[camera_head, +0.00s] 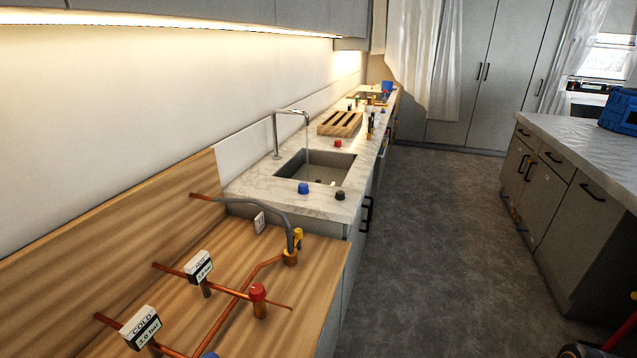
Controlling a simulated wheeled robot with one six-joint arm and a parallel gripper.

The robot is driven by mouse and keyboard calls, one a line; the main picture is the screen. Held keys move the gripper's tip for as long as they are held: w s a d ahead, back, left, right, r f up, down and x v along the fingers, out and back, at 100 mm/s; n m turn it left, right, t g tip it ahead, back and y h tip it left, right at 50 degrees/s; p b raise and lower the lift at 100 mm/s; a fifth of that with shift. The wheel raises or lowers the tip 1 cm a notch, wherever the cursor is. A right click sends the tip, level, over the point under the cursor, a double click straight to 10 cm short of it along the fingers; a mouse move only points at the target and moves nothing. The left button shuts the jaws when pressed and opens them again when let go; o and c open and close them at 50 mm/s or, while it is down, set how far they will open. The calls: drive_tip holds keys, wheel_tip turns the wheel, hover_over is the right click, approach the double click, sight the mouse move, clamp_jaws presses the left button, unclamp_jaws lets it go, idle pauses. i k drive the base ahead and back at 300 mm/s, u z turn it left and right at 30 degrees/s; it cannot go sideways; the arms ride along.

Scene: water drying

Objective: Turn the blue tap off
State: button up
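A blue tap handle (209,355) shows only as a sliver at the bottom edge, by the copper pipes on the wooden worktop. Its turn position cannot be seen. A blue knob (303,188) sits on the marble counter in front of the sink. A red tap (258,292) stands on a copper pipe. Gauges marked COLD (141,327) and, less clearly, HOT (199,267) stand on the pipes. A thin stream, apparently water, falls from the faucet (291,112) into the sink (333,162). My gripper is not in view.
A yellow valve (297,240) joins a grey hose to the pipes. A red knob (338,143), a dark knob (340,195) and a slatted wooden rack (340,124) are on the counter. Grey floor (440,250) lies open between the counter and an island (585,150) at right.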

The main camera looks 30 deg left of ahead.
sight(304, 189)
drive_tip(key=u, duration=0.05)
drive_tip(key=i, duration=2.85)
drive_tip(key=u, duration=3.4)
drive_tip(key=i, duration=0.5)
drive_tip(key=z, duration=0.1)
